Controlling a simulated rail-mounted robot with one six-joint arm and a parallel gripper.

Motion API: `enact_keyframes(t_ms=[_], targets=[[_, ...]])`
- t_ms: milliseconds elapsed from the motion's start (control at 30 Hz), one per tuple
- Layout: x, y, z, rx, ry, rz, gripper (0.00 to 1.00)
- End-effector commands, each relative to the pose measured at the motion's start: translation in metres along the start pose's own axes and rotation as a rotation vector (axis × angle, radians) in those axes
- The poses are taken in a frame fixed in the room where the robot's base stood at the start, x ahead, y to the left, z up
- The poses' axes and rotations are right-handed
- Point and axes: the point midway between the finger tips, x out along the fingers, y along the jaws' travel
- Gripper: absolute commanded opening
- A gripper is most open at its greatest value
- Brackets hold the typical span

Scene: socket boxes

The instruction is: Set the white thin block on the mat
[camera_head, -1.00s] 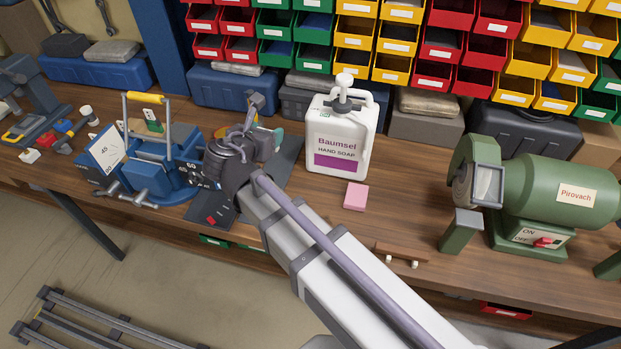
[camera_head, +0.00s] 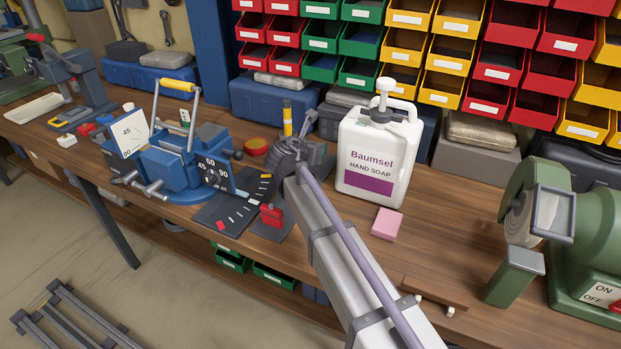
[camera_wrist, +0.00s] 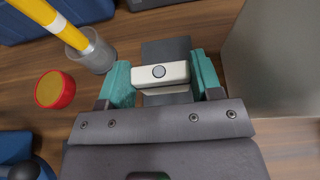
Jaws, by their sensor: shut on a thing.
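The white thin block (camera_wrist: 150,73), with a grey round spot on its face, is between the teal fingertips of my gripper (camera_wrist: 162,78) in the wrist view. My gripper is shut on it. A dark grey flat strip (camera_wrist: 166,48), likely the mat, shows beyond and on the near side of the block. Whether the block touches it or hangs above it I cannot tell. In the head view my gripper (camera_head: 297,140) is left of the soap bottle, and its wrist hides the block. Part of the dark mat (camera_head: 318,160) shows there just right of my wrist.
A grey cup with a yellow-striped stick (camera_wrist: 93,52) and a red-and-yellow round tin (camera_wrist: 55,90) stand left of my gripper. The soap bottle (camera_head: 374,165) stands to the right, with a pink block (camera_head: 386,224) in front. A blue angle vise (camera_head: 175,165) is on the left.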

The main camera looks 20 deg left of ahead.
Motion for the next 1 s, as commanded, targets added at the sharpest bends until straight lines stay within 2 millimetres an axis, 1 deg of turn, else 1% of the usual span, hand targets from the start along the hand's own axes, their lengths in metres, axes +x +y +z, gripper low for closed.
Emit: enact_keyframes(t_ms=[33, 100, 133, 300, 333, 500, 700, 733, 967, 1000], targets=[[0.003, 0.000, -0.007, 0.000, 0.000, 0.000, 0.34], [0.002, 0.000, -0.005, 0.000, 0.000, 0.000, 0.34], [0.003, 0.000, -0.008, 0.000, 0.000, 0.000, 0.34], [0.016, 0.000, -0.040, 0.000, 0.000, 0.000, 0.34], [0.017, 0.000, -0.042, 0.000, 0.000, 0.000, 0.34], [0.015, 0.000, -0.037, 0.000, 0.000, 0.000, 0.34], [0.017, 0.000, -0.042, 0.000, 0.000, 0.000, 0.34], [0.016, 0.000, -0.040, 0.000, 0.000, 0.000, 0.62], [0.016, 0.000, -0.040, 0.000, 0.000, 0.000, 0.84], [0.016, 0.000, -0.040, 0.000, 0.000, 0.000, 0.85]])
